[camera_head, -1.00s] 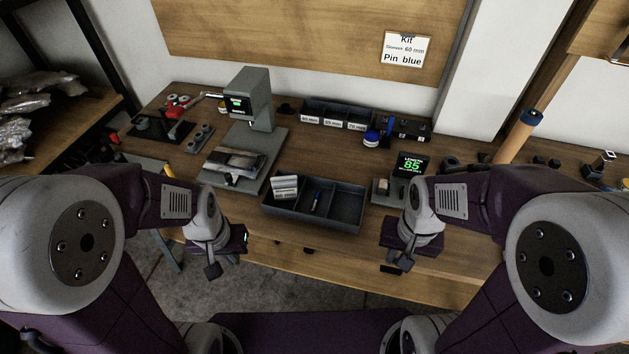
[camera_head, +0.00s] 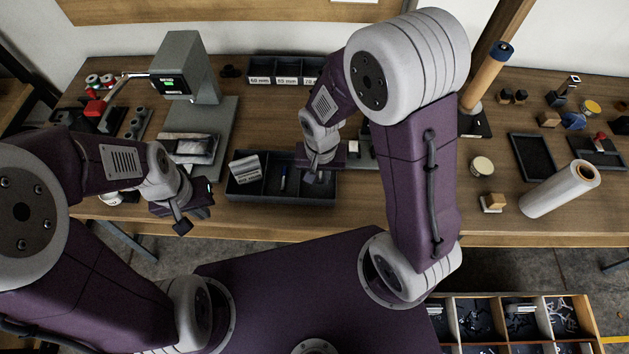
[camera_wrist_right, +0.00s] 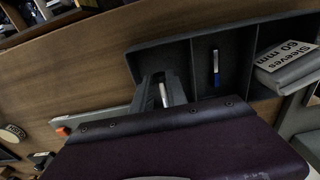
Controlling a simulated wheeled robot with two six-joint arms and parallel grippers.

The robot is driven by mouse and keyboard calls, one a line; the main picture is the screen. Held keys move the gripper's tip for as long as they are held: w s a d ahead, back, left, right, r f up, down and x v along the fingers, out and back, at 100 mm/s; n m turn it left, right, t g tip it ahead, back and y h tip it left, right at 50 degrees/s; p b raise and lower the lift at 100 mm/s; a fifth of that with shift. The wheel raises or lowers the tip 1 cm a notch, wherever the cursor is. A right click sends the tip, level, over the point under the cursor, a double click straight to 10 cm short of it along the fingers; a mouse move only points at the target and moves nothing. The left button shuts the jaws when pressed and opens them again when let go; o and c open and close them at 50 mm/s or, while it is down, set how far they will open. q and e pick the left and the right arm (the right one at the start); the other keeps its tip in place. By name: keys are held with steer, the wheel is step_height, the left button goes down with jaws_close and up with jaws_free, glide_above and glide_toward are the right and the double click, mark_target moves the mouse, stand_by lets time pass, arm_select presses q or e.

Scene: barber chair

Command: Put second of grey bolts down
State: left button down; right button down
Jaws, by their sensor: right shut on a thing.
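My right gripper (camera_head: 312,176) is over the right-hand compartment of the dark divided tray (camera_head: 283,199). In the right wrist view its fingers (camera_wrist_right: 162,94) are shut on a small light grey piece (camera_wrist_right: 163,96), which looks like a grey bolt and is mostly hidden. The fingers reach down at the tray's end compartment; I cannot tell whether the piece touches the floor. A thin blue-and-silver pin (camera_wrist_right: 216,68) lies in the middle compartment. A box labelled "Sleeves 60 mm" (camera_wrist_right: 286,66) leans in the other end compartment. My left gripper (camera_head: 182,224) hangs before the table's front edge; its jaw opening is unclear.
A grey press-like device (camera_head: 185,65) stands left behind the tray. Labelled bins (camera_head: 285,71) are at the back. A white roll (camera_head: 560,189) and a dark empty tray (camera_head: 532,157) lie to the right. A wooden sectioned box of small parts (camera_head: 492,312) is at lower right.

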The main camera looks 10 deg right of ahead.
mark_target(317, 183)
steer(key=shift+a+f, duration=0.2)
steer(key=shift+a, duration=0.15)
steer(key=f, duration=0.4)
steer(key=shift+w+f+b, duration=0.1)
steer(key=shift+w+b, duration=0.1)
steer(key=shift+b, duration=0.2)
arm_select(q)
steer(key=shift+s+f, duration=0.2)
steer(key=shift+f, duration=0.1)
arm_select(e)
steer(key=shift+s, duration=0.1)
steer(key=c, duration=1.7)
jaws_free()
steer(key=shift+f, duration=0.1)
steer(key=shift+c, duration=0.2)
steer(key=o, duration=0.4)
arm_select(q)
steer(key=shift+f, duration=0.1)
